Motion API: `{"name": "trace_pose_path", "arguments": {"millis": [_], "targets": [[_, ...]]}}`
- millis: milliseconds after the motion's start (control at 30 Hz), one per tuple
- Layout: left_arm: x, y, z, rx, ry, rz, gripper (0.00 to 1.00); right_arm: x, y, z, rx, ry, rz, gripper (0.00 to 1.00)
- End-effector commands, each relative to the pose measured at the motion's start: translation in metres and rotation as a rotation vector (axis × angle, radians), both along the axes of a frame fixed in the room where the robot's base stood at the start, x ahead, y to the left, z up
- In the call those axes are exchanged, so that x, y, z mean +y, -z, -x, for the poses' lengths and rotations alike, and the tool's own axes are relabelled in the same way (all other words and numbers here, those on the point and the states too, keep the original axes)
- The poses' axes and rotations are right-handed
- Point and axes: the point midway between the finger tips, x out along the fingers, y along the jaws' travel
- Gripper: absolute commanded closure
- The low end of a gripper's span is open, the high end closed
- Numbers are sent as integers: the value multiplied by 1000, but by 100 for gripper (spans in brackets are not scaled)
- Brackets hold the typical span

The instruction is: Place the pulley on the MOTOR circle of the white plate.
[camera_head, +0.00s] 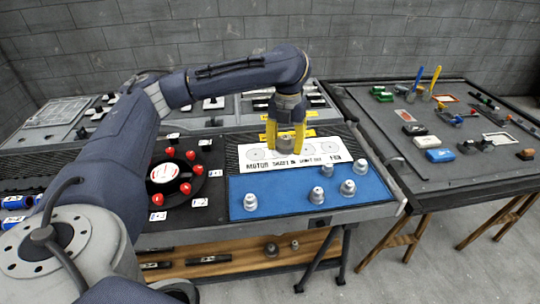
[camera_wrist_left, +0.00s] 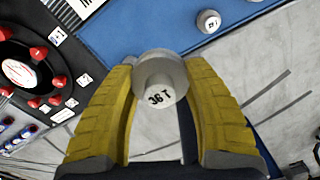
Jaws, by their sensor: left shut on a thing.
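The white plate (camera_head: 310,162) lies at the back of the blue mat, with a row of printed circles. Its MOTOR circle (camera_head: 255,154) is at the left end and looks empty. My left gripper (camera_head: 285,147), with yellow fingers, is over the plate's middle left, right of the MOTOR circle; its height is hard to tell. In the left wrist view the fingers are shut on a grey pulley (camera_wrist_left: 160,72) marked "36 T". The fingers hide most of this pulley in the head view. My right gripper is not in view.
Several grey pulleys stand on the blue mat (camera_head: 285,207), one of them at the front left (camera_head: 250,201). A black dial with red knobs (camera_head: 168,172) lies left of the mat. A second table (camera_head: 450,180) with tools and parts stands at the right.

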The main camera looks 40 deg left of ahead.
Motion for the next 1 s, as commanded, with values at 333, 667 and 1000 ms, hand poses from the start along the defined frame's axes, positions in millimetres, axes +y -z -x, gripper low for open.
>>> {"name": "trace_pose_path", "arguments": {"millis": [333, 667, 1000], "targets": [[85, -10, -68, -3, -500, -1, 91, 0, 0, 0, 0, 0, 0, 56], [183, -5, -103, 2, -1192, -7, 92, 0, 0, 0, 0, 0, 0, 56], [209, 0, -106, -1, -1512, -9, 92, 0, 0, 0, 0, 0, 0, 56]]}}
